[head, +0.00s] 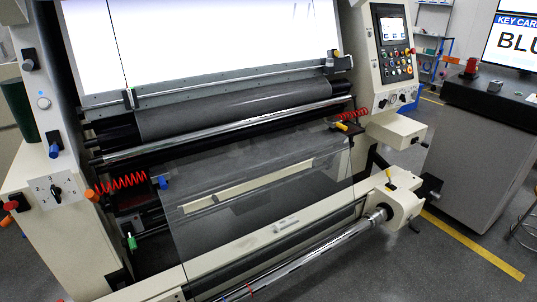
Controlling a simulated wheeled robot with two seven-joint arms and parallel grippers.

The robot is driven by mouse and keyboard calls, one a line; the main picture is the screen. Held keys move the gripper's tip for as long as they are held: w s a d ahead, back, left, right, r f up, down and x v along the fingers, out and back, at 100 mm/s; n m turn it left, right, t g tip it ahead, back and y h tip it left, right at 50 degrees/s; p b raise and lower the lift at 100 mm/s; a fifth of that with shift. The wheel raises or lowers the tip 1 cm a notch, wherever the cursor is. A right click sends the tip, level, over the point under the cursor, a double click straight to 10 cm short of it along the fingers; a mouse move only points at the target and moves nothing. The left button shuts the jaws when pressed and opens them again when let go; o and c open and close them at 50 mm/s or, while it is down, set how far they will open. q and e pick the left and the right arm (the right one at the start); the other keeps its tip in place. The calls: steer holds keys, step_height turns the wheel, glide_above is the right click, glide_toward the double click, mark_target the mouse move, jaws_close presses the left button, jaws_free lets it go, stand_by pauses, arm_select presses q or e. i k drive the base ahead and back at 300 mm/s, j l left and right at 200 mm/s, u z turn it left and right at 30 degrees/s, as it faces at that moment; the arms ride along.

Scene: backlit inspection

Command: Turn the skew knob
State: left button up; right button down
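A black rotary knob (56,191) sits on the cream left side panel of the machine, with small marks around it. It is the likely skew knob, but its lettering is too small to read. Other small knobs are on the machine: a blue one (54,150) on the left upright, a red one (10,205) at the far left, an orange one (92,195) and a yellow one (389,174) at the lower right. I cannot tell whether one of these is the skew knob instead. Neither of my grippers shows in the head view.
The web machine has a bright backlit panel (200,40), a dark roller (230,108), a clear film (260,190) and a chrome shaft (320,258) low in front. A control panel (393,45) stands at its right. A grey cabinet (480,150) is farther right.

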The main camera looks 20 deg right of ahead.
mark_target(56, 191)
steer(key=z, duration=0.55)
steer(key=u, duration=1.4)
